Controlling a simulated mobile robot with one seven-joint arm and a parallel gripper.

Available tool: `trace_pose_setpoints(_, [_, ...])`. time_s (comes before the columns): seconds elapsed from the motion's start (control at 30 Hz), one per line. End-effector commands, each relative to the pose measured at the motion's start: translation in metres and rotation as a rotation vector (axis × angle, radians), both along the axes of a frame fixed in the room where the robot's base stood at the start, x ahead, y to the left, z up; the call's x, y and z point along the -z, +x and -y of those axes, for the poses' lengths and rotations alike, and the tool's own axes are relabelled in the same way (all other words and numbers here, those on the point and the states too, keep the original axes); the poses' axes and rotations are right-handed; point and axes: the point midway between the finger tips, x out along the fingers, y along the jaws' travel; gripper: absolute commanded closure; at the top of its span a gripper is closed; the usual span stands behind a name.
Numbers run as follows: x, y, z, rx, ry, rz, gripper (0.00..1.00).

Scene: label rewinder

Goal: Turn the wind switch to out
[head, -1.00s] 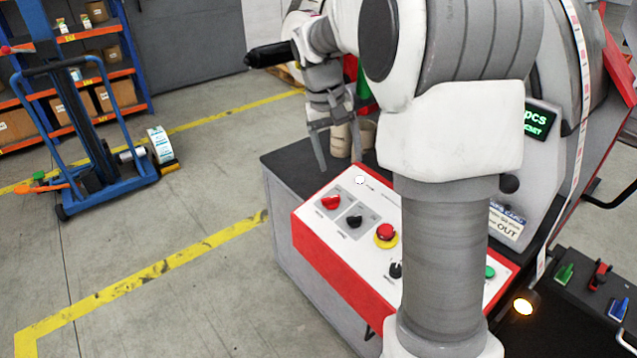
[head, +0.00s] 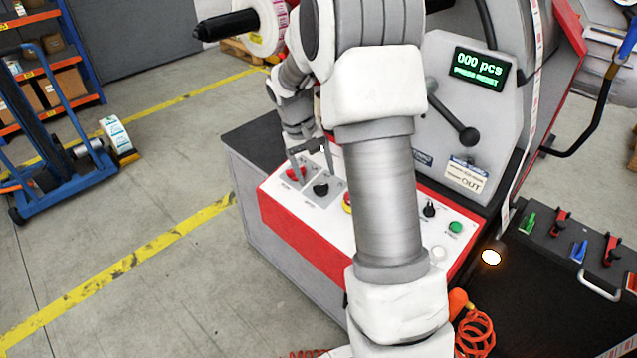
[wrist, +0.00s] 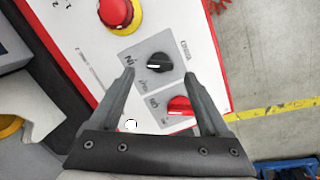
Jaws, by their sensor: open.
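A black rotary knob (wrist: 159,64) sits on a grey label plate on the white panel; it also shows in the head view (head: 321,189). The small lettering beside it is too blurred to read surely, so I cannot confirm it is the wind switch. Its ridge lies roughly across the wrist picture. My gripper (wrist: 159,75) is open and empty, its fingertips to either side of the black knob in that view; contact cannot be told. In the head view my gripper (head: 313,167) hangs over the panel's left end, by the red and black knobs.
A red knob (wrist: 180,105) is close beside the black one. A red emergency stop (wrist: 116,12) on yellow is on its other side. Another black knob (head: 428,208) and a green button (head: 455,227) are farther right. A sign (head: 466,175) reads OUT.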

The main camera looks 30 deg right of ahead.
Motion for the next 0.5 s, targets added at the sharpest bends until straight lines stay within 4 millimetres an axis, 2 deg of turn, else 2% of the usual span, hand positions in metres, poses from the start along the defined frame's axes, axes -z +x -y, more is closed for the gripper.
trace_pose_setpoints(0.03, [0.011,-0.001,0.002,0.001,0.002,-0.004,0.20])
trace_pose_setpoints(0.2, [0.029,-0.002,0.007,0.000,0.000,-0.002,0.20])
trace_pose_setpoints(0.5, [0.035,-0.002,0.008,0.000,0.000,0.000,0.20])
